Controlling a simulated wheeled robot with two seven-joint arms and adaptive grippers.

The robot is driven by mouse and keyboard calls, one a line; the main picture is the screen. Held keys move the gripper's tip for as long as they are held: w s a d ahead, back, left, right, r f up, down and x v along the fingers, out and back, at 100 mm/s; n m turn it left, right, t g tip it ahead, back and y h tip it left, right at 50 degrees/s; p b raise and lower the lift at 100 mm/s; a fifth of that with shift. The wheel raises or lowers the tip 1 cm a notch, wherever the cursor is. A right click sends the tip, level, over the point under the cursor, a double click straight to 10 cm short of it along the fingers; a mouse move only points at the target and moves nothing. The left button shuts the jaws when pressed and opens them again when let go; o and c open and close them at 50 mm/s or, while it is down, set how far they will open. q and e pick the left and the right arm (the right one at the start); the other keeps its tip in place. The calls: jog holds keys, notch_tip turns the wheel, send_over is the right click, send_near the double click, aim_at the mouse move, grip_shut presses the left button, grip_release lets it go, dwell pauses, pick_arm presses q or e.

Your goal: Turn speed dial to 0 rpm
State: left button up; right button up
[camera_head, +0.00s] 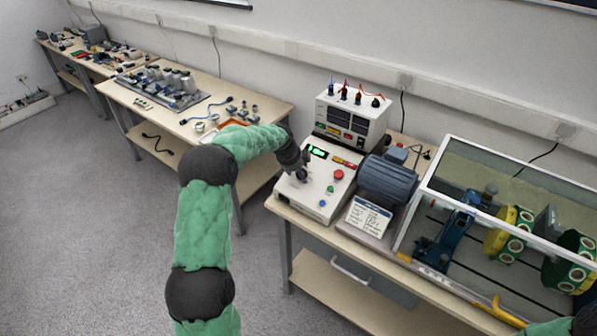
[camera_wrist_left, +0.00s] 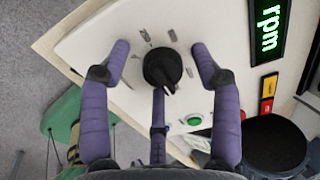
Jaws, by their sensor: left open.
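The black speed dial (camera_wrist_left: 163,69) sits on the sloped white face of the control box (camera_head: 318,190), with a pale pointer line towards the lower right in the wrist view. My left gripper (camera_head: 300,172) is over the box's upper left. In the wrist view the left gripper (camera_wrist_left: 160,52) is open, its purple fingers spread on both sides of the dial and a third below it. I see no clear contact. The display (camera_wrist_left: 268,25) shows green "rpm"; its number is out of frame there and too small in the head view.
A green button (camera_wrist_left: 194,120) lies close to the dial. A red button (camera_head: 338,174) and blue button (camera_head: 322,203) are on the same panel. A power supply (camera_head: 352,112) stands behind; a motor (camera_head: 387,183) and clear-covered rig (camera_head: 440,180) stand to the right.

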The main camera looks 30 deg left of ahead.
pick_arm(q)
jog(key=c, duration=1.1)
jog(key=shift+a+r, duration=0.1)
jog(key=shift+r, duration=0.1)
